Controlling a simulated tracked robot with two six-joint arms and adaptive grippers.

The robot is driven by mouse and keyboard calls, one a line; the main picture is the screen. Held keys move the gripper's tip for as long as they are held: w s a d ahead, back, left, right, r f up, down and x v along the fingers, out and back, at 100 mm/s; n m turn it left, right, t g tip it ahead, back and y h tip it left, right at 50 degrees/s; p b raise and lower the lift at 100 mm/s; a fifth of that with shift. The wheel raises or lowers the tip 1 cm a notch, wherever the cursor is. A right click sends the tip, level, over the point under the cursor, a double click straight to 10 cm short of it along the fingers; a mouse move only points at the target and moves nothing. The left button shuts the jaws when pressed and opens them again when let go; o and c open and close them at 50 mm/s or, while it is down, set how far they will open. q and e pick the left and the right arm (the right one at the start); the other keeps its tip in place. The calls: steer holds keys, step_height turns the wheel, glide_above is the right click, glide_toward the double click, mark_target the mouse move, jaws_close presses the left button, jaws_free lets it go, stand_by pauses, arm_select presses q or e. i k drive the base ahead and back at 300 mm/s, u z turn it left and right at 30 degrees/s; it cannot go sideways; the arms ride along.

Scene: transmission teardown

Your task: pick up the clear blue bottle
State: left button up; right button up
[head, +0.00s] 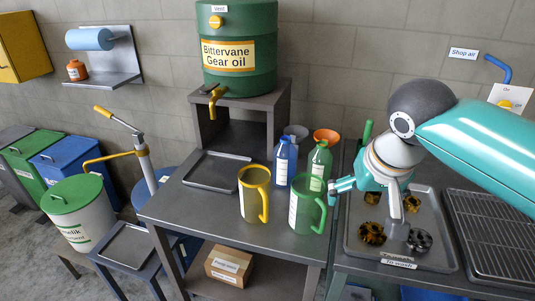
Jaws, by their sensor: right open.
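The clear blue bottle (281,162) stands upright on the grey work table (190,212), near its back right, with a pale label on its front. A green bottle (320,160) stands close on its right. My right gripper (366,199) is open and points down above the tray on the right-hand table, to the right of both bottles. I see nothing held in it. My left gripper is not in view.
A yellow jug (254,192) and a green jug (308,204) stand in front of the bottles. A grey cup and an orange funnel (327,136) are behind. Brown and grey gears (371,233) lie in the right tray (440,250). The table's front left is clear.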

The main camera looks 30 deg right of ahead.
mark_target(284, 154)
steer(key=z, duration=0.05)
steer(key=i, duration=1.05)
